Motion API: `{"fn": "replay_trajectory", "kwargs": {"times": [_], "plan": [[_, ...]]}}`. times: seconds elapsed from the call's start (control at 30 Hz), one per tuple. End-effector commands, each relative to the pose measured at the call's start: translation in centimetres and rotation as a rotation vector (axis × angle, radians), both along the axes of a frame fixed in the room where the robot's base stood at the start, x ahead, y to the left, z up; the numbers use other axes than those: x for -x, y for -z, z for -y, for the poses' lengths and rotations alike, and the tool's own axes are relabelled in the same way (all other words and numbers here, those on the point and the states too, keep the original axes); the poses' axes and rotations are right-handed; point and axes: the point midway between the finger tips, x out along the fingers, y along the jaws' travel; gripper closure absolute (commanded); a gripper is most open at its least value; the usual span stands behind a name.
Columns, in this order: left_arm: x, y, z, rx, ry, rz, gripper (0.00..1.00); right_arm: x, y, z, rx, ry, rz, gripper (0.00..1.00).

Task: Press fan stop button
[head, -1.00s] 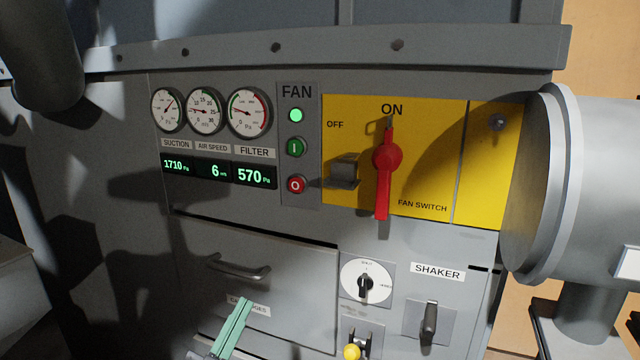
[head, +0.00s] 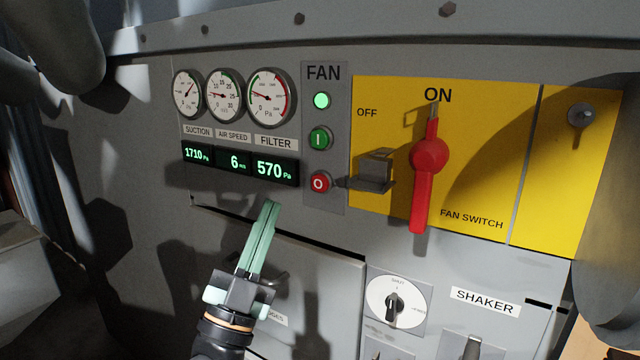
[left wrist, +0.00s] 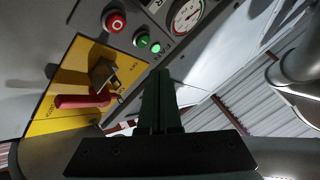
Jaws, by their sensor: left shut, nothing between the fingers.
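The red fan stop button (head: 320,182), marked O, is at the bottom of the FAN strip on the grey panel. Above it are the green start button (head: 320,138) and a lit green lamp (head: 321,101). The stop button also shows at the upper left of the left wrist view (left wrist: 115,22). My left gripper (head: 271,206) is shut and empty, with its green fingers pointing up. In the head view its tips are below and left of the stop button, apart from it. My right gripper is not in view.
The yellow fan switch plate (head: 470,130) is right of the buttons. Its red handle (head: 427,170) stands at ON, and a grey block (head: 372,172) juts out close to the stop button. Gauges (head: 270,97) and displays (head: 275,170) are left. A drawer and SHAKER controls (head: 486,302) are below.

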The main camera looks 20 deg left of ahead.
Motion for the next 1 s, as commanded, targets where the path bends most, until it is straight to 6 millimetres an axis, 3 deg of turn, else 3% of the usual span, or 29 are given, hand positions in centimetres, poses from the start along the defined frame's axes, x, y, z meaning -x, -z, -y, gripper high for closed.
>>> {"fn": "replay_trajectory", "kwargs": {"times": [0.17,0.7,1.0], "plan": [[-0.8,0.1,0.1,0.001,0.001,0.000,1.00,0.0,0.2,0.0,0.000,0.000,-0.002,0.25],[-7.6,0.0,1.1,0.001,0.000,-0.001,1.00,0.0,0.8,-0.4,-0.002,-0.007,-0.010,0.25],[-8.8,0.0,1.3,0.001,0.002,-0.001,1.00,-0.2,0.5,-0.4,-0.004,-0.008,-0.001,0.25]]}}
